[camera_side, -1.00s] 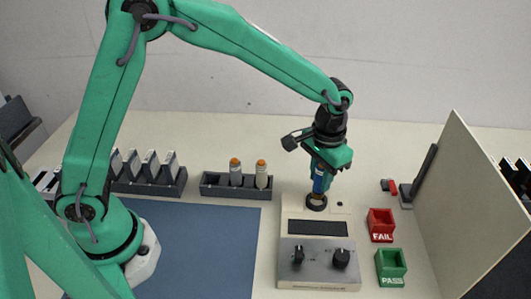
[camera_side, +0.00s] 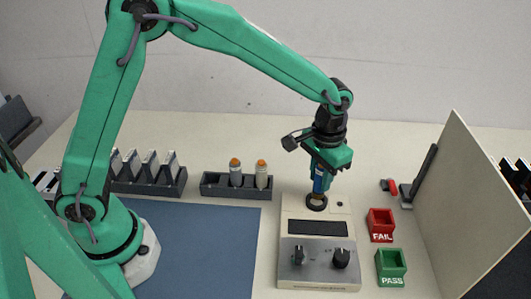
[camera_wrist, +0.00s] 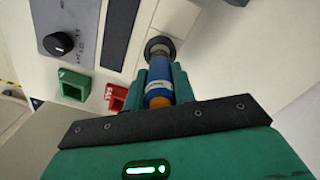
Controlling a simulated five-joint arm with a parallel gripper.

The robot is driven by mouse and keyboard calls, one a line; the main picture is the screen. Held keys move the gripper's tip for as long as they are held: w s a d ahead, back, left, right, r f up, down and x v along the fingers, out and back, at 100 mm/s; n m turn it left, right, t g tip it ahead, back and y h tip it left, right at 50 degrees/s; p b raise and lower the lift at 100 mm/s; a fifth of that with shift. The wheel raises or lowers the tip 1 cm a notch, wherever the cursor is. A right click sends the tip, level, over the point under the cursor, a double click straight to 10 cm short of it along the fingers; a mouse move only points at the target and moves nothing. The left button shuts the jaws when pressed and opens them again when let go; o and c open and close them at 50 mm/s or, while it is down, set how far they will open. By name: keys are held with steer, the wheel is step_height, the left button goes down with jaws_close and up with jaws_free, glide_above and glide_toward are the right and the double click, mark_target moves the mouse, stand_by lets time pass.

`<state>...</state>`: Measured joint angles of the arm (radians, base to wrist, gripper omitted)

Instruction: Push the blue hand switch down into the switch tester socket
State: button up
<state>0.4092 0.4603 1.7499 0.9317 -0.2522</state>
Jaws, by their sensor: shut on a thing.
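The blue hand switch (camera_side: 319,182) is upright over the tester's round dark socket (camera_side: 316,202) in the side view. My gripper (camera_side: 320,178) is shut on it from above. In the wrist view the blue switch (camera_wrist: 158,88) shows between my green fingers, with an orange top and a metallic lower end. That lower end meets the socket ring (camera_wrist: 158,47); how deep it sits I cannot tell.
Red FAIL bin (camera_side: 381,226) and green PASS bin (camera_side: 391,268) stand right of the tester. A dark rack (camera_side: 210,187) with two orange-topped switches is left. A tall panel (camera_side: 470,210) stands at far right. The blue mat (camera_side: 200,250) is clear.

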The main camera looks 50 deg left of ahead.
mark_target(319, 187)
steer(key=shift+f, duration=2.05)
stand_by(0.8)
steer(key=o, duration=1.1)
steer(key=shift+r, duration=3.9)
